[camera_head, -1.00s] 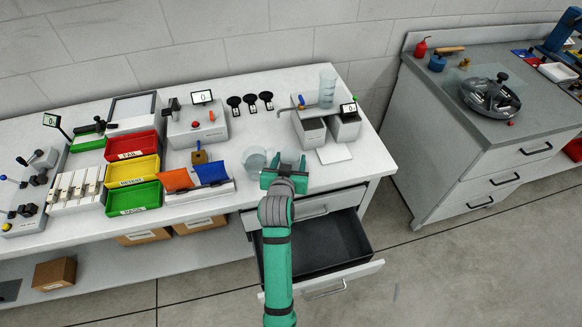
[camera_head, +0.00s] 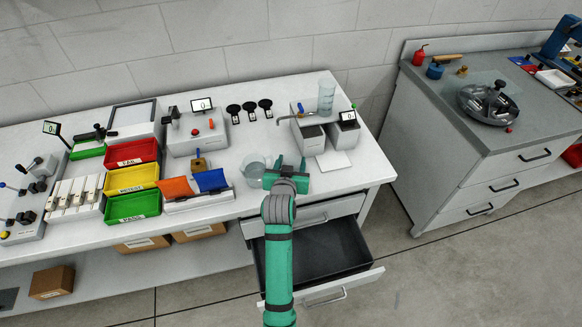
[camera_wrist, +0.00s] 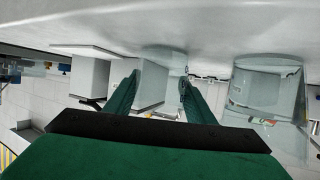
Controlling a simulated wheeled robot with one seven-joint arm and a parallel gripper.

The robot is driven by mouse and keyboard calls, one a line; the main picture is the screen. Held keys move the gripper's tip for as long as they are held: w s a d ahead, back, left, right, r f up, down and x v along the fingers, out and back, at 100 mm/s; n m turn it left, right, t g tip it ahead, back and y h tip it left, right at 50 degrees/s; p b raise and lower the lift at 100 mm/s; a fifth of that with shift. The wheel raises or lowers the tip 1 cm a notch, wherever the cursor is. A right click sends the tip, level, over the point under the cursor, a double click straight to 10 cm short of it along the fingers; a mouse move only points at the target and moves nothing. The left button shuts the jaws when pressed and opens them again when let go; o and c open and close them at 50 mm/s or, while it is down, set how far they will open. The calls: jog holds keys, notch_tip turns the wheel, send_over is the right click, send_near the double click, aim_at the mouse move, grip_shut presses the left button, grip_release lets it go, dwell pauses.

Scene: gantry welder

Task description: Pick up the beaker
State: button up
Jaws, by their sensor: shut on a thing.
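A clear glass beaker (camera_wrist: 153,85) stands between the two fingers of my gripper (camera_wrist: 154,88) in the wrist view. My green gripper (camera_head: 287,168) is shut on it, at the front of the white bench. In the head view the held beaker is mostly hidden and hard to make out. A second clear beaker (camera_head: 254,167) stands on the bench just left of my gripper. It also shows at the right of the wrist view (camera_wrist: 262,92), apart from the fingers. I cannot tell whether the held beaker touches the bench.
A tall clear vessel (camera_head: 326,92) stands at the back on a grey device. Orange and blue bins (camera_head: 177,188) and several coloured trays (camera_head: 133,206) lie to the left. An open dark drawer (camera_head: 318,255) juts out below the bench. A white plate (camera_head: 333,161) lies to the right.

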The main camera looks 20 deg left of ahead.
jog(key=shift+d+r, duration=0.1)
jog(key=shift+r, duration=0.5)
jog(key=s+d+r, duration=0.3)
jog(key=s+r, duration=0.8)
jog(key=s, duration=0.2)
jog(key=shift+s+r, duration=0.2)
jog(key=shift+r, duration=0.1)
